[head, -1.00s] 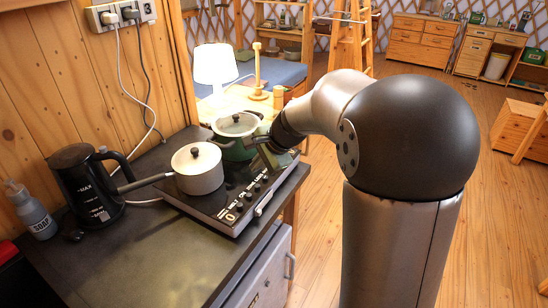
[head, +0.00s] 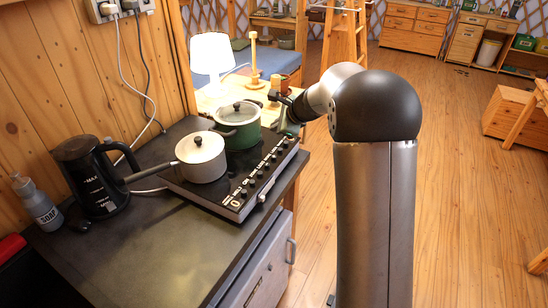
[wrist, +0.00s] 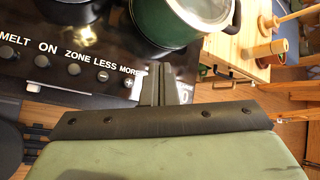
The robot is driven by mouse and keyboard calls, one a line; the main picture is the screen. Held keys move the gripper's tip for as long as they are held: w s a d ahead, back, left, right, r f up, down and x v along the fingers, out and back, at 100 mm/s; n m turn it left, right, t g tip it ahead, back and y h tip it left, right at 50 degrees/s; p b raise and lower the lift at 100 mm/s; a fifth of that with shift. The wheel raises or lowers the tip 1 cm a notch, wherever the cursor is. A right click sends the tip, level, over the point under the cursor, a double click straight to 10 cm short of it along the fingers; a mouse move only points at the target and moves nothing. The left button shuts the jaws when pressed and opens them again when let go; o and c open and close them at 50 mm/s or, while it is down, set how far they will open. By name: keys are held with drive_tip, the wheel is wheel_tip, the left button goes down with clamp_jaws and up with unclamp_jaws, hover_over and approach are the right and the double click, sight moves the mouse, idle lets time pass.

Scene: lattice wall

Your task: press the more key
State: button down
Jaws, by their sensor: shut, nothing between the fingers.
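The cooktop (head: 218,195) lies on the dark counter, with a row of round black keys along its front edge. In the wrist view its panel has labels reading MELT, ON, ZONE, LESS and MORE. The more key (wrist: 128,82) is the dark round key just below the MORE label. My gripper (wrist: 160,67) is shut and empty, its tips just right of the more key over the panel's right end. I cannot tell whether the tips touch the panel. In the head view my gripper (head: 283,126) is small and partly hidden at the cooktop's far right end.
A light saucepan (head: 201,160) stands nearer. A black kettle (head: 90,180) and soap bottle (head: 38,205) are left. Open floor lies right.

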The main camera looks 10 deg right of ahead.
drive_tip(key=b, duration=0.7)
hover_over(276, 161)
wheel_tip(276, 161, down, 8)
drive_tip(key=shift+d+f, duration=0.1)
drive_tip(key=shift+f, duration=0.15)
idle(1.4)
drive_tip(key=shift+f, duration=0.4)
drive_tip(key=shift+f+b, duration=0.45)
drive_tip(key=shift+b, duration=0.2)
drive_tip(key=shift+r, duration=0.1)
idle(0.5)
drive_tip(key=shift+r+p, duration=0.7)
drive_tip(key=shift+r, duration=0.2)
wheel_tip(276, 161, up, 5)
drive_tip(key=p, duration=0.4)
idle(2.0)
